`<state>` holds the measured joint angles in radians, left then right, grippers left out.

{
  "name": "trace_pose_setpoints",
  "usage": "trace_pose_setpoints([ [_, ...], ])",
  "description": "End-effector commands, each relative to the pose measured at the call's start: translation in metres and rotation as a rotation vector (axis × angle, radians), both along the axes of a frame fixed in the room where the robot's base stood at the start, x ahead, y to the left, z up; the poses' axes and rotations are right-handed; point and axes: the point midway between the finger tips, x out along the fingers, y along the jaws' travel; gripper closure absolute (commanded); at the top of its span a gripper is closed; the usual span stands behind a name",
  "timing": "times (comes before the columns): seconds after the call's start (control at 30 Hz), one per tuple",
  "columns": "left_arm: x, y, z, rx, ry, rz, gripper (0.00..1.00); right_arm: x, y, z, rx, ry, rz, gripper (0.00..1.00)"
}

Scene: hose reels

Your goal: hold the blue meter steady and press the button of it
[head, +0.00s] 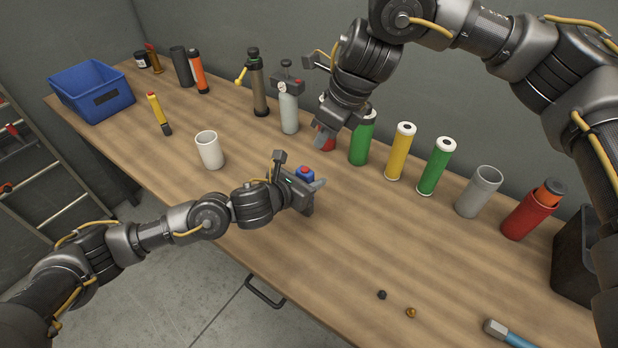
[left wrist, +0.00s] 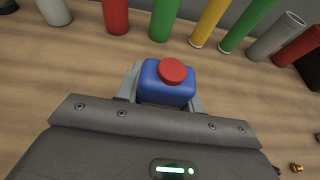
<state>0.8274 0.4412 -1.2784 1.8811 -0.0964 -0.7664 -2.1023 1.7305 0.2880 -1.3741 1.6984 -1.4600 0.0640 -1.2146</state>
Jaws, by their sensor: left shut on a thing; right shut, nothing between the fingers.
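The blue meter (left wrist: 168,92) is a small blue block with a round red button (left wrist: 173,71) on top. In the head view the meter (head: 304,174) is mostly hidden by my left gripper, with its blue top and red button (head: 304,169) showing. My left gripper (head: 318,187) is shut on the meter; its fingers (left wrist: 165,97) lie at both sides of the block in the left wrist view. My right gripper (head: 322,140) is shut and empty, above and beyond the meter, in front of a red cylinder (head: 327,142).
Green (head: 362,140) and yellow (head: 400,152) cylinders, a grey cup (head: 479,192) and a red holder (head: 529,216) line the back. A white cup (head: 209,150) stands left of the meter. Two small knobs (head: 382,295) lie front right. The table (head: 350,250) in front is mostly clear.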

Motion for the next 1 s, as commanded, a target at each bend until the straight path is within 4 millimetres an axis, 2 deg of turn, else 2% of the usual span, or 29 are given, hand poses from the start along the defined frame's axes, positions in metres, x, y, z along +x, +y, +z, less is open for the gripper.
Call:
trace_pose_setpoints([
  [0.17, 0.000, 0.000, -0.001, 0.001, 0.001, 0.000, 0.87, 0.000, 0.000, -0.001, 0.000, 0.002, 0.000, 1.00],
  [0.37, 0.000, 0.000, -0.001, 0.001, 0.001, 0.000, 0.87, -0.008, -0.003, -0.028, 0.068, 0.073, -0.010, 1.00],
  [0.43, 0.000, 0.000, 0.000, 0.001, 0.001, 0.000, 0.87, -0.009, 0.003, -0.031, 0.155, 0.031, 0.076, 1.00],
  [0.6, 0.000, 0.000, 0.000, 0.001, 0.001, 0.000, 0.87, 0.001, 0.015, -0.013, 0.253, -0.211, 0.350, 1.00],
  [0.8, 0.000, 0.000, -0.001, 0.001, 0.001, 0.000, 0.87, 0.012, 0.025, 0.013, 0.244, -0.473, 0.595, 1.00],
  [1.0, 0.000, 0.000, 0.000, 0.001, 0.001, 0.000, 0.87, 0.016, 0.026, 0.016, 0.198, -0.566, 0.706, 1.00],
])
